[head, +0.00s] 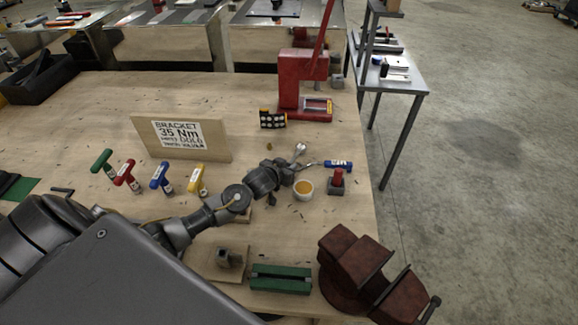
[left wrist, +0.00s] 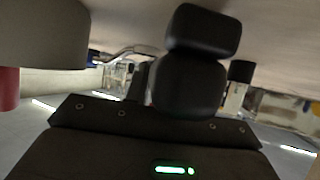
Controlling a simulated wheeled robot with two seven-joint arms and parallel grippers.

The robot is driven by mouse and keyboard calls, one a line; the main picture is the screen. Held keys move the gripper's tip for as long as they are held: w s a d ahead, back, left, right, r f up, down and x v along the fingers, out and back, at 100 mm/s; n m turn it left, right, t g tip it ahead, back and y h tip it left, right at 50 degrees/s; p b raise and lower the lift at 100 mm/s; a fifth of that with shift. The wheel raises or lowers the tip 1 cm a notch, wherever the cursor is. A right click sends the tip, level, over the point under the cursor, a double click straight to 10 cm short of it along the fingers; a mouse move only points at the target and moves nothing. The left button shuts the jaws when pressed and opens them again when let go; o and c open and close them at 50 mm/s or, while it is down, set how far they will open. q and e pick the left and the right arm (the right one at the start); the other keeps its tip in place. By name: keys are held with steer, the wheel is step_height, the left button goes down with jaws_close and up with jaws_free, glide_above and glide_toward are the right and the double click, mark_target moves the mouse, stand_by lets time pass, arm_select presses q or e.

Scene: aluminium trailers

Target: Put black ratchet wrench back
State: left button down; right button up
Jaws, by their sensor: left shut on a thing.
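My left gripper (head: 284,168) reaches over the wooden bench from the left and is shut. A silver wrench end (head: 299,151) sticks out just beyond its fingers; I take it to be the head of the black ratchet wrench. The handle is hidden by the gripper, so its black part cannot be made out. In the left wrist view, dark gripper parts (left wrist: 190,75) fill the middle, and a shiny metal piece (left wrist: 130,50) shows behind them. My right gripper is not in view.
A blue-handled tool (head: 338,165), an amber-filled cup (head: 303,188) and a red-topped block (head: 337,182) are close by. A sign (head: 180,137), coloured T-handles (head: 160,178), a red press (head: 303,85), a green fixture (head: 281,278) and a dark red vise (head: 362,268) stand around.

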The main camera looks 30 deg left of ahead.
arm_select(q)
steer(key=shift+f, duration=0.15)
steer(key=c, duration=1.1)
jaws_free()
steer(key=shift+f, duration=0.15)
steer(key=shift+s, duration=0.1)
steer(key=b+v, duration=0.2)
steer(key=v, duration=0.9)
